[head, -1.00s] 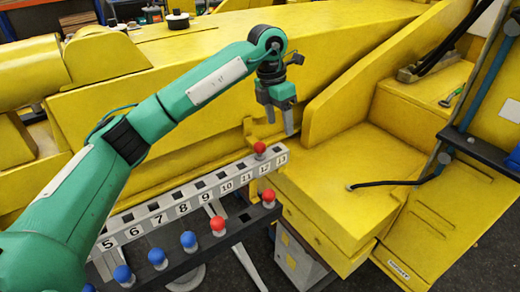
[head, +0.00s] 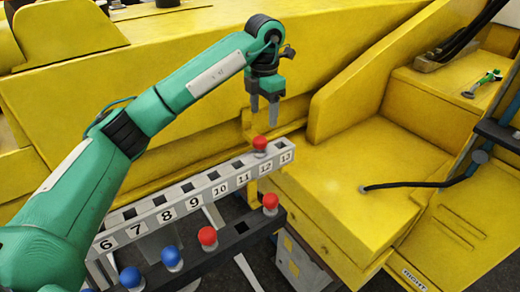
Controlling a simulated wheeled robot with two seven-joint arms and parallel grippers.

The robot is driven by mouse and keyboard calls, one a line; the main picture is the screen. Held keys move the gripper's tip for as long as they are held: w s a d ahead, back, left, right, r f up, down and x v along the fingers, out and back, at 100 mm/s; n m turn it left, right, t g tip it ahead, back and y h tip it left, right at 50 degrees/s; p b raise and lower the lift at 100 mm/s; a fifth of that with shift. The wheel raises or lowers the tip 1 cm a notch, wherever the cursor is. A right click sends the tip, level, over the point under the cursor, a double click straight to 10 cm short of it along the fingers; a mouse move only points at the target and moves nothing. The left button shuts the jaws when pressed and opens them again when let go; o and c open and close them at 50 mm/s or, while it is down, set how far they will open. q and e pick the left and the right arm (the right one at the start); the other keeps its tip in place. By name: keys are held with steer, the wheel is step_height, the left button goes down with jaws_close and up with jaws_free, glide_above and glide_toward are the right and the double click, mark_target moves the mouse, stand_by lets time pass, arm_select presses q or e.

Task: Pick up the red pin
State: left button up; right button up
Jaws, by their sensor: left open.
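A red pin (head: 260,143) stands upright in the numbered grey rack (head: 206,190), near the slots marked 12 and 13. Two more red pins stand in the lower dark rack, one at its right end (head: 270,202) and one left of it (head: 207,237). My left gripper (head: 264,112) points down above the upper red pin. Its two fingers are apart with nothing between them, and the fingertips look a short way above the pin's head. The pin's shaft is mostly hidden in the rack. My right gripper is not in view.
Blue pins (head: 172,257) stand in the lower dark rack (head: 238,243). A large yellow boom structure (head: 345,180) lies behind and right of the racks. A black cable (head: 415,184) crosses its right part. A green-handled tool (head: 482,83) lies at the upper right.

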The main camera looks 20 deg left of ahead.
mark_target(260, 137)
arm_select(q)
step_height(260, 137, down, 6)
steer(key=shift+r+p, duration=0.15)
steer(key=shift+p, duration=0.5)
steer(key=shift+f, duration=0.45)
steer(key=shift+s+a+f+p, duration=0.15)
steer(key=shift+f+p, duration=0.15)
steer(key=shift+p, duration=0.3)
steer(key=f+p, duration=0.1)
steer(key=f, duration=0.1)
steer(key=f+p, duration=0.1)
steer(key=shift+s+a+f+p, duration=0.15)
steer(key=shift+a+f+p, duration=0.15)
steer(key=shift+f+p, duration=0.05)
steer(key=shift+f, duration=0.55)
steer(key=c, duration=1.2)
steer(key=shift+r, duration=0.25)
